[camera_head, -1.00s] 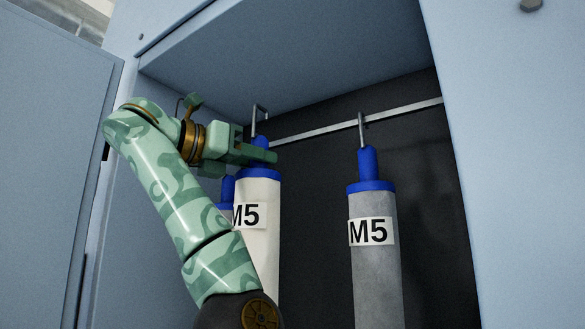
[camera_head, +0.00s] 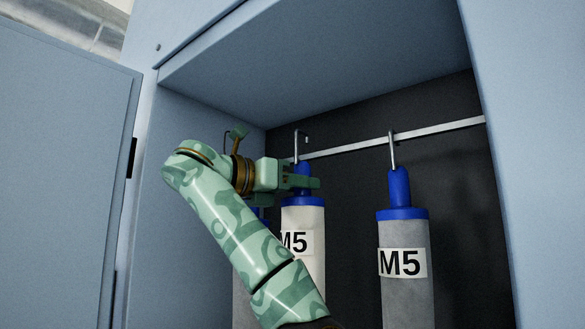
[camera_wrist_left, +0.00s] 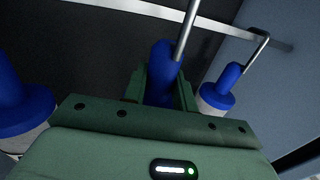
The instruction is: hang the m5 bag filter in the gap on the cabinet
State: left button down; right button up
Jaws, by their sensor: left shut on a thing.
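The white M5 bag filter (camera_head: 312,270) hangs upright in my left gripper (camera_head: 306,184), inside the cabinet (camera_head: 320,65). The gripper is shut on its blue neck, which also shows in the left wrist view (camera_wrist_left: 161,70). The filter's metal hook (camera_head: 297,145) rises to the height of the rail (camera_head: 345,144). I cannot tell whether the hook is over the rail or just in front of it. My right gripper is not in view.
A grey M5 filter (camera_head: 405,290) hangs from the rail on the right. Another filter (camera_head: 242,300) is on the left, mostly hidden behind my arm; its blue top shows in the left wrist view (camera_wrist_left: 219,92). An open cabinet door (camera_head: 60,190) stands at far left.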

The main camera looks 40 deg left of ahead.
pick_arm(q)
jog(key=shift+w+a+r+p, duration=0.1)
jog(key=shift+w+p, duration=0.8)
jog(key=shift+p, duration=0.3)
jog(key=shift+w+a+r+p, duration=0.1)
jog(key=shift+w+p, duration=0.8)
jog(key=shift+p, duration=0.3)
jog(key=shift+w+f, duration=0.1)
jog(key=shift+f, duration=0.25)
jog(key=shift+f+b, duration=1.1)
jog(key=shift+b, duration=0.45)
jog(key=c, duration=1.1)
grip_release()
jog(key=shift+o, duration=0.3)
